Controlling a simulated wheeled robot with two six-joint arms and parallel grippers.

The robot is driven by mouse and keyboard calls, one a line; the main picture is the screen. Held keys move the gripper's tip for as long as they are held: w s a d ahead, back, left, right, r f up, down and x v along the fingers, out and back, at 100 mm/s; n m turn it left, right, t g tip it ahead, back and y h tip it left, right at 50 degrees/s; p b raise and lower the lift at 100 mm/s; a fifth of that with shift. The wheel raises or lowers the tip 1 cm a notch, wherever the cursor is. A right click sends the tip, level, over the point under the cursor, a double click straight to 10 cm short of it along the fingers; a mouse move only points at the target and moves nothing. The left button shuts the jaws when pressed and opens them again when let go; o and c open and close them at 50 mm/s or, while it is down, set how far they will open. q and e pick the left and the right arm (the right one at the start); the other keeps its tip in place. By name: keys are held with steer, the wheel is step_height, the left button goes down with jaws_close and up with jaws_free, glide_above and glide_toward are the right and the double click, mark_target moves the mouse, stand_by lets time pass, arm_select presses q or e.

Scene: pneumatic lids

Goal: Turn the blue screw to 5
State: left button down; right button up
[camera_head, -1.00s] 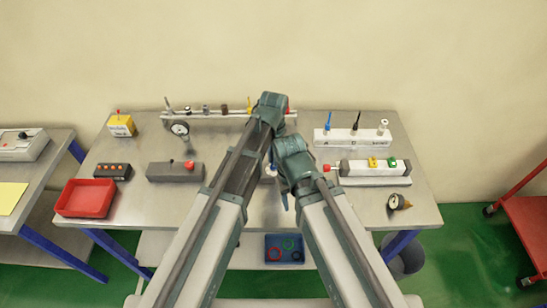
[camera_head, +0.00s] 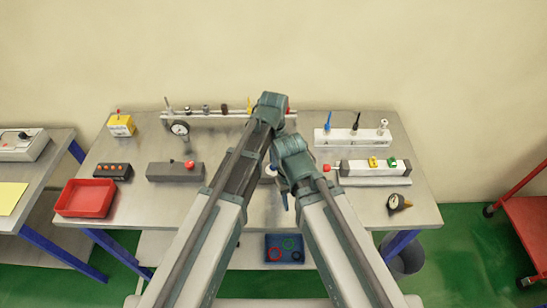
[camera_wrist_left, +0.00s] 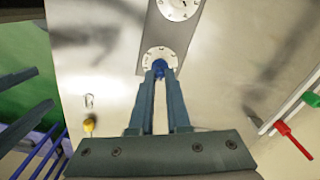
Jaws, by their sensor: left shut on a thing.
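The blue screw (camera_wrist_left: 159,66) stands at the middle of a round white dial (camera_wrist_left: 161,57) with dark marks. The dial sits on a grey strip, and the marks are too small to read. My left gripper (camera_wrist_left: 160,73) is shut on the screw, one finger on each side.
A second white dial (camera_wrist_left: 178,8) is on the same strip. A blue bin (camera_head: 284,247) is below the front edge.

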stand_by(0.3)
arm_select(q)
steer(key=c, duration=0.9)
jaws_free()
steer(key=shift+r, duration=0.15)
step_height(320, 180, up, 14)
steer(key=p, duration=1.3)
steer(key=shift+f+p, duration=0.25)
steer(key=shift+p, duration=0.15)
